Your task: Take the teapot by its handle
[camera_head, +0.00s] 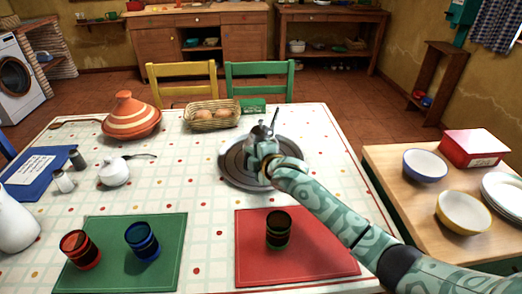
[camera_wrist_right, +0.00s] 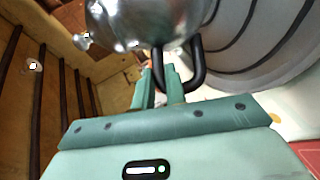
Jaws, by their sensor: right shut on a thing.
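The silver teapot (camera_head: 264,133) stands over the round grey tray (camera_head: 232,176) near the middle of the table, mostly behind my right gripper. In the right wrist view the shiny teapot body (camera_wrist_right: 150,18) fills the top, and its dark curved handle (camera_wrist_right: 201,68) comes down to the fingers. My right gripper (camera_head: 268,158) is shut on the handle; its fingers also show in the right wrist view (camera_wrist_right: 163,82). Whether the teapot's base touches the tray is hidden. My left gripper is not in view.
A bread basket (camera_head: 212,124) and an orange tagine (camera_head: 131,122) stand behind and left. Cups stand on the green mat (camera_head: 115,270) and red mat (camera_head: 320,262) in front. A side table (camera_head: 400,192) with bowls is at the right.

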